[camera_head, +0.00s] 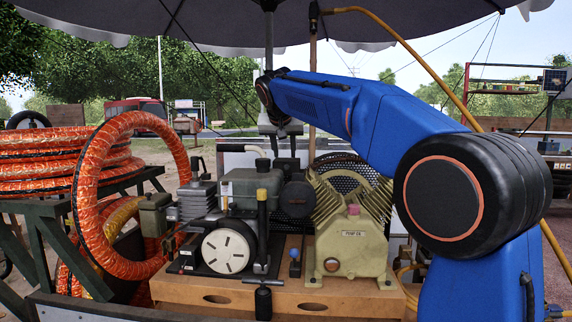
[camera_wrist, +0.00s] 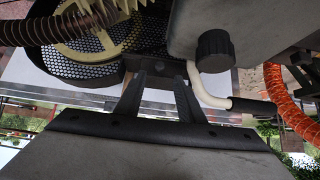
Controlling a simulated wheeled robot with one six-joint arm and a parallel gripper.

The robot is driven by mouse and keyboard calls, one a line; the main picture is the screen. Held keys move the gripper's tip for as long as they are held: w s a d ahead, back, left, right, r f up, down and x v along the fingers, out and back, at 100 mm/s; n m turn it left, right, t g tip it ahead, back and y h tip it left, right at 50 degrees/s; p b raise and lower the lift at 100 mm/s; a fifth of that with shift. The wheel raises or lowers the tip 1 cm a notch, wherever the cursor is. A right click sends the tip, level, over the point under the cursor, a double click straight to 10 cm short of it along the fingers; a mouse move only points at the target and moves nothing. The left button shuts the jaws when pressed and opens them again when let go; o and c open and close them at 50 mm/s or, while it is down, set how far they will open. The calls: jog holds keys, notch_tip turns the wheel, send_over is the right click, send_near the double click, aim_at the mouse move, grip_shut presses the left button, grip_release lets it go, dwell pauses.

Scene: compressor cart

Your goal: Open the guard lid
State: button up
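The guard, a black perforated mesh cover (camera_wrist: 95,70), lies at the upper left of the wrist view, around a cream spoked wheel. A dark flat bracket (camera_wrist: 158,66) with a small hole sits at its right edge. In the head view the mesh (camera_head: 346,183) shows behind the cream pump, partly hidden by its finned cylinders. I cannot tell where the lid is hinged. My gripper (camera_wrist: 160,79) has its two dark fingers apart, with their tips close to the bracket; I cannot tell whether they touch it. In the head view it points down behind the engine (camera_head: 245,187).
The cream pump (camera_head: 352,245) and the engine stand on a wooden base (camera_head: 230,292). A white pipe (camera_wrist: 205,92) and black cap (camera_wrist: 214,50) are right of my fingers. Orange hose coils (camera_head: 92,190) are at left. A parasol (camera_head: 240,22) hangs overhead; its pole is near my gripper.

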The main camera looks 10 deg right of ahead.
aim_at(287, 167)
jog(key=x, duration=0.7)
jog(key=shift+w+f, duration=0.15)
grip_shut()
